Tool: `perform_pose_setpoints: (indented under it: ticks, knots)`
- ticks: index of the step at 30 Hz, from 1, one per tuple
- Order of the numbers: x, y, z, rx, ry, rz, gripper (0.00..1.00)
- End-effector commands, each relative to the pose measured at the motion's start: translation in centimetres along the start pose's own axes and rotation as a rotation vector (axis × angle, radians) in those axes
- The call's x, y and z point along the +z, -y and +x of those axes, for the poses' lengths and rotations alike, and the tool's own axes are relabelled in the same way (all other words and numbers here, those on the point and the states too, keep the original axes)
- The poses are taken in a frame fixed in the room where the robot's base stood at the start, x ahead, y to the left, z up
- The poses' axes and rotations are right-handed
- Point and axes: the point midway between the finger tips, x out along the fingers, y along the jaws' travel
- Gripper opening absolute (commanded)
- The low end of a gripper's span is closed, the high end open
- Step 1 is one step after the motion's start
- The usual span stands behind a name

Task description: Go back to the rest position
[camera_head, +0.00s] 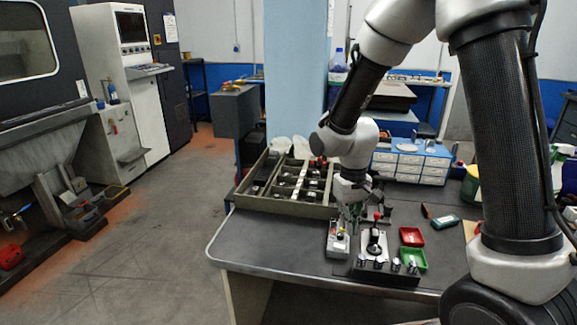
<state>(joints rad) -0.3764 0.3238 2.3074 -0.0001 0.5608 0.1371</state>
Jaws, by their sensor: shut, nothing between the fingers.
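My arm reaches in from the upper right and bends down over the grey bench (260,236). My gripper (353,215) points down, shut and empty, above the bench. It is just behind a small light-grey box with a red button (338,241) and to the left of a fixture plate with a black knob (374,243). The fingertips are small and partly merge with the things behind them. I cannot tell their exact height above the bench.
A large compartment tray (265,203) and a blue drawer cabinet (436,161) stand behind. The front left bench is clear.

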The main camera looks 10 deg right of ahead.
Motion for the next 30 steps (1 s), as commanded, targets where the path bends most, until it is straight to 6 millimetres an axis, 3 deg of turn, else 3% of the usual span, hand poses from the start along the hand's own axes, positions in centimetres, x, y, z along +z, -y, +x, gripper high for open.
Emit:
perform_pose_setpoints:
  ticks: [2,5,14,21,30]
  knots:
    - [2.2,-0.3,0.3,0.009,0.069,-0.021,0.00]
    - [4.9,-1.0,-2.1,0.010,0.102,-0.041,0.00]
    - [12.0,-4.9,-11.1,-0.007,0.011,0.009,0.00]
    - [18.4,-7.8,-17.2,-0.003,-0.193,0.119,0.00]
    - [21.7,-9.7,-21.4,0.027,-0.414,0.227,0.00]
